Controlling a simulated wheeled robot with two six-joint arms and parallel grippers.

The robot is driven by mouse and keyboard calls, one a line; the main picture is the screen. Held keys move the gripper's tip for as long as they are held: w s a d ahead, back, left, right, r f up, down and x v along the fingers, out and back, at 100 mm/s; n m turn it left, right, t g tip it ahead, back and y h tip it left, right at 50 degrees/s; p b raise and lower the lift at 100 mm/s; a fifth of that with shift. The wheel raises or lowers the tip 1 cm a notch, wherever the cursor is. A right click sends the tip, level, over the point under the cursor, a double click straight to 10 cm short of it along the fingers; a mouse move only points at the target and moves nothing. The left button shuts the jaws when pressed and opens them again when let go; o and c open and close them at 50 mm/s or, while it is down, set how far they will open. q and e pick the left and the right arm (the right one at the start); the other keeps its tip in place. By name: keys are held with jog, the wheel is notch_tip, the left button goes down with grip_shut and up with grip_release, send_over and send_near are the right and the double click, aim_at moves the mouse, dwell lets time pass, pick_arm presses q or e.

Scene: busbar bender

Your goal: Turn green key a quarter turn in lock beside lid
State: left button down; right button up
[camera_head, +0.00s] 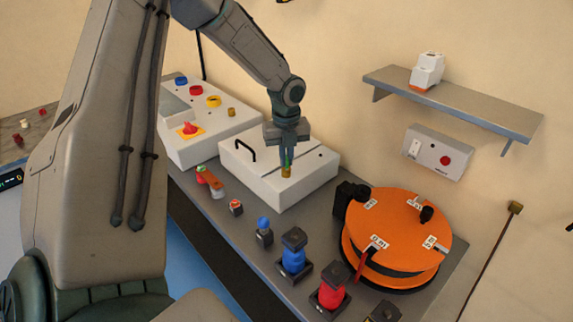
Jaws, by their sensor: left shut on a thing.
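The green key (287,162) stands upright in the brass lock (286,172) on top of a white box. The lock is beside the lid (258,152), which has a black handle (246,147). My left gripper (287,158) comes down from above and is shut on the green key. The fingers hide most of the key, so I cannot tell how far it is turned. My right gripper is not in view.
A white control box (205,125) with coloured buttons stands behind left. An orange drum (398,230) stands at the right. Blue (293,260) and red (330,292) knobs line the front of the grey bench. A shelf (460,102) is on the wall.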

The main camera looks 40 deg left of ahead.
pick_arm(q)
jog(key=shift+f, duration=0.1)
jog(key=shift+m, duration=0.7)
jog(key=m, duration=0.4)
jog(key=shift+b, duration=0.35)
